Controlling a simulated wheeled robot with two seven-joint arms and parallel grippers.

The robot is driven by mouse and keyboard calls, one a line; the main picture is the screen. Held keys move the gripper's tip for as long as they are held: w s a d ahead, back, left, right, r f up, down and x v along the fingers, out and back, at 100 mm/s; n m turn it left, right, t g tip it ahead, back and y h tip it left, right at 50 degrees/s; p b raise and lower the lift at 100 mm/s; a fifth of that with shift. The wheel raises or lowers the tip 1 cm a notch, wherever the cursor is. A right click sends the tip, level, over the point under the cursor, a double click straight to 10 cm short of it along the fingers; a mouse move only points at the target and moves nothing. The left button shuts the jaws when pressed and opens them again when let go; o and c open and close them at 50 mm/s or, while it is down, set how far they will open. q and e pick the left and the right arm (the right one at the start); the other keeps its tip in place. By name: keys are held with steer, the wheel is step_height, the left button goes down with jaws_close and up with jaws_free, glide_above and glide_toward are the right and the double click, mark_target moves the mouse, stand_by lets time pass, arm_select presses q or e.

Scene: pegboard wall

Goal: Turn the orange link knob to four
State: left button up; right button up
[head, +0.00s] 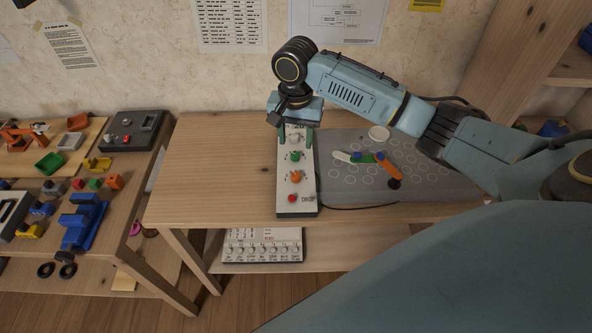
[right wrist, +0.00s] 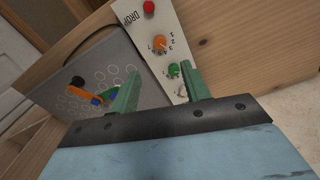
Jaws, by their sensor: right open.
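The orange knob (head: 296,176) is on the upright-lettered control panel (head: 284,187), between a green knob (head: 295,156) and a red button (head: 292,198). In the right wrist view the orange knob (right wrist: 158,43) has small numbers around it; I cannot read its setting. My right gripper (head: 295,139) is open over the far end of the panel, around the white knob's area, away from the orange knob. Its two green fingers (right wrist: 160,92) show empty in the wrist view. The left gripper is out of view.
A grey board (head: 345,190) with circles lies right of the panel, carrying a linkage with an orange link (head: 385,167). The tabletop (head: 215,165) left of the panel is clear. A separate bench with coloured parts and a dark box (head: 132,132) stands further left.

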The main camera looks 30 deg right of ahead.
mark_target(296, 175)
step_height(296, 175, down, 13)
steer(key=b, duration=0.2)
steer(key=shift+f+b, duration=0.1)
steer(key=shift+b, duration=0.25)
